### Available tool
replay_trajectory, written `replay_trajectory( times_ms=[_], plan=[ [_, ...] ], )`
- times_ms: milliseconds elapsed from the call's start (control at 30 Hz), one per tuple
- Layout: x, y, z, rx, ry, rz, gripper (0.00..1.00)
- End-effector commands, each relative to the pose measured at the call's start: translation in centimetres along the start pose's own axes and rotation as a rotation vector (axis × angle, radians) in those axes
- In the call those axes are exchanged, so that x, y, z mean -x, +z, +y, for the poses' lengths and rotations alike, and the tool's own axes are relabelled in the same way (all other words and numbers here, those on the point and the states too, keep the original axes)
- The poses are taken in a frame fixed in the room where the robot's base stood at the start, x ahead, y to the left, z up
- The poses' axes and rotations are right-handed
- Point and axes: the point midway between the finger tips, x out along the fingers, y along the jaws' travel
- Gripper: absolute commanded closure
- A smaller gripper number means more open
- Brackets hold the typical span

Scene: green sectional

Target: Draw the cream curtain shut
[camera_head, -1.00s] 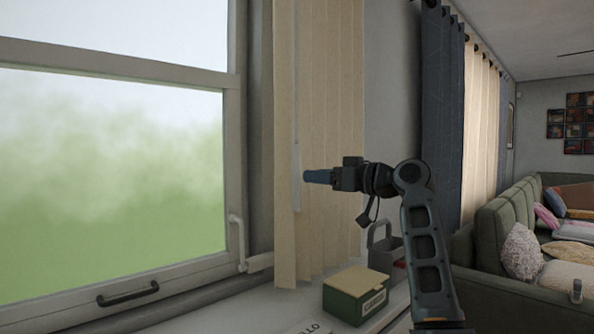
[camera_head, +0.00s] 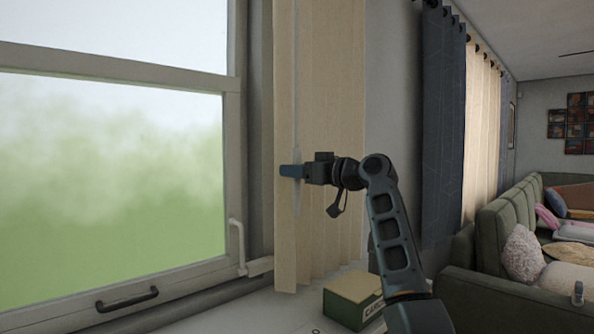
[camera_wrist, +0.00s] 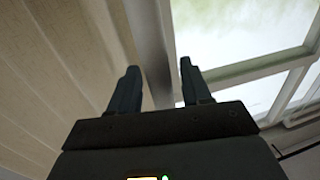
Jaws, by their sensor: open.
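The cream curtain (camera_head: 335,110) hangs in gathered vertical folds at the right side of the window, leaving the glass uncovered. A thin pale wand (camera_head: 297,205) hangs down along its left part. My gripper (camera_head: 287,171) points left and overlaps the wand in the head view, hiding a short piece of it. In the wrist view my gripper (camera_wrist: 158,70) is open, its two dark fingers apart. The curtain's folds (camera_wrist: 60,80) fill the left of that view. I cannot tell whether the wand lies between the fingers.
The window (camera_head: 110,170) fills the left, with a handle (camera_head: 238,245) at its frame. A green and cream box (camera_head: 352,297) stands on the sill below the curtain. A dark blue curtain (camera_head: 442,130) and a green sofa (camera_head: 490,235) are to the right.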

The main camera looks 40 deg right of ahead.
Motion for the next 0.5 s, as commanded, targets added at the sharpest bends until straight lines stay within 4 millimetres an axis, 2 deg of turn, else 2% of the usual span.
replay_trajectory(
  times_ms=[100,500],
  plan=[
    [0.02,-0.01,0.0,0.0,0.0,0.0,0.53],
    [0.05,-0.02,0.01,0.0,0.0,0.001,0.91]
  ],
)
